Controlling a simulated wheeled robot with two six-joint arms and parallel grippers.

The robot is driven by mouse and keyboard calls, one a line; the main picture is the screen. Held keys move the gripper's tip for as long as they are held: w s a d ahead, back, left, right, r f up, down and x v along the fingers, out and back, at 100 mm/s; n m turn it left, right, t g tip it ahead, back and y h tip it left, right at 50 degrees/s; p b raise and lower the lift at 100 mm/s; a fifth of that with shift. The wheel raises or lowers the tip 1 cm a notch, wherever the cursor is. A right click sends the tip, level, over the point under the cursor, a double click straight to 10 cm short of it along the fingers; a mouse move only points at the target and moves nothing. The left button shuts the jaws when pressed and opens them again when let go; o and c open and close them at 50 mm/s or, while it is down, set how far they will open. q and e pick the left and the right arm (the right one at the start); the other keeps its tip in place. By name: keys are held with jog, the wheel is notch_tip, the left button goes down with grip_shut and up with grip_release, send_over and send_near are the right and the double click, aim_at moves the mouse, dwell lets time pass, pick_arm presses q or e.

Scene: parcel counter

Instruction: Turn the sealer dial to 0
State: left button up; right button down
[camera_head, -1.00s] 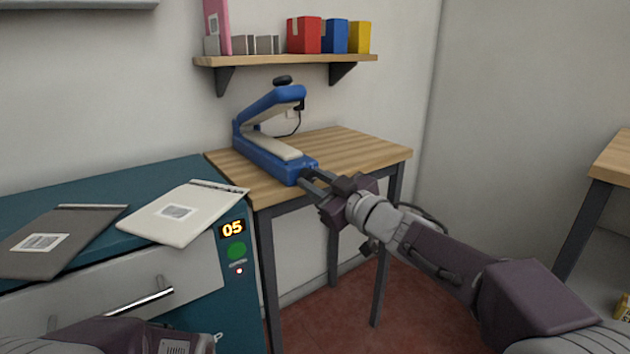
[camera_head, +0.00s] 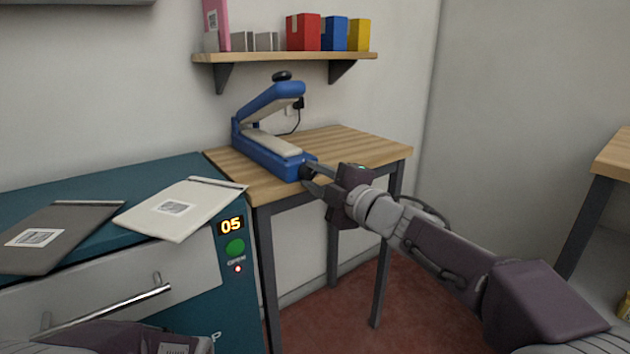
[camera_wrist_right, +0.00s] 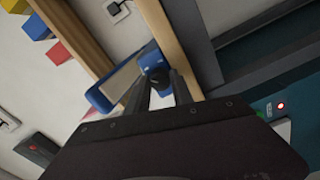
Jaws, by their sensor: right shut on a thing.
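The blue sealer (camera_head: 268,160) stands on the wooden table with its upper arm raised. Its small dark dial (camera_head: 309,168) is on the front end, mostly hidden by my fingers. My right gripper (camera_head: 311,177) reaches in from the right and is shut on the dial. In the right wrist view the two fingers (camera_wrist_right: 163,82) meet the sealer's blue end (camera_wrist_right: 151,58). The dial's marks and pointer cannot be read. My left arm shows only at the lower left edge; its gripper is out of view.
A teal cabinet (camera_head: 215,275) at left has a display reading 05, a green button and a drawer handle. A grey mailer (camera_head: 75,225) and a white mailer (camera_head: 200,200) lie on it. A wall shelf (camera_head: 285,58) holds boxes. The wooden table (camera_head: 360,150) is clear right of the sealer.

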jog(key=n+b, duration=0.1)
jog(key=n, duration=0.3)
jog(key=shift+f+n, duration=0.15)
jog(key=shift+n, duration=0.15)
jog(key=n+b, duration=0.1)
jog(key=n, duration=0.3)
jog(key=shift+b, duration=0.4)
jog(key=shift+n, duration=0.3)
jog(key=c, duration=1.1)
grip_release()
